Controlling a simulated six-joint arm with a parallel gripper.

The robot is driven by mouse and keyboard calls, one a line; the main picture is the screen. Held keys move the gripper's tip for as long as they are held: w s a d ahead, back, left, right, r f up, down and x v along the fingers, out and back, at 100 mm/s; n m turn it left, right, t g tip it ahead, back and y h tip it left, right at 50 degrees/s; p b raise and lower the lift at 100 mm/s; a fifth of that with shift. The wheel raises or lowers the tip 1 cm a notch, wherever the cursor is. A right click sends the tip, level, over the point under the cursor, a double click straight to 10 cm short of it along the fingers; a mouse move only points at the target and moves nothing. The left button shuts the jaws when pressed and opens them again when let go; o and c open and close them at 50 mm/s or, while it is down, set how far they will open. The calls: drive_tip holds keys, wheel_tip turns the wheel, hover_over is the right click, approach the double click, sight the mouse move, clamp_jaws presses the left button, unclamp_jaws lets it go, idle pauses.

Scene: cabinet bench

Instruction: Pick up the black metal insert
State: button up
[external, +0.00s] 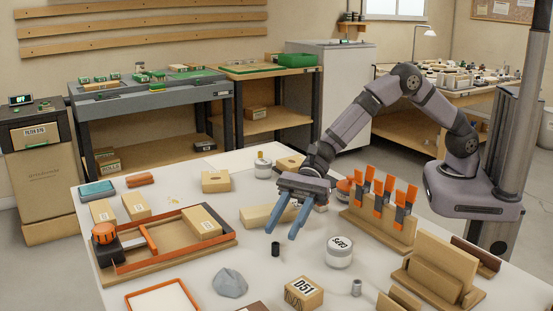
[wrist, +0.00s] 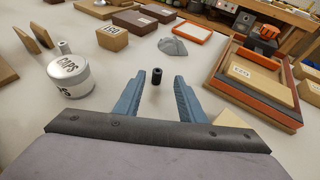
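The black metal insert (external: 275,249) is a small dark upright cylinder standing on the white table. In the wrist view the insert (wrist: 156,76) appears between and beyond the tips of my two blue fingers. My gripper (external: 284,228) is open and empty in the external view, with its fingers angled down above the table near the insert. The open gripper (wrist: 157,84) also shows in the wrist view, with the fingers apart and not touching the insert.
A white jar labelled CAPS (external: 339,252) stands right of the insert. A grey stone (external: 230,283) and a D51 block (external: 304,293) lie in front. A wooden tray with an orange rim (external: 148,238) is at left. A wooden block (external: 256,216) lies behind the gripper.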

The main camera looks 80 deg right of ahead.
sight(275, 244)
drive_tip(key=shift+s+p+x, duration=0.2)
drive_tip(key=shift+p+x, duration=0.35)
drive_tip(key=shift+x, duration=2.5)
clamp_jaws()
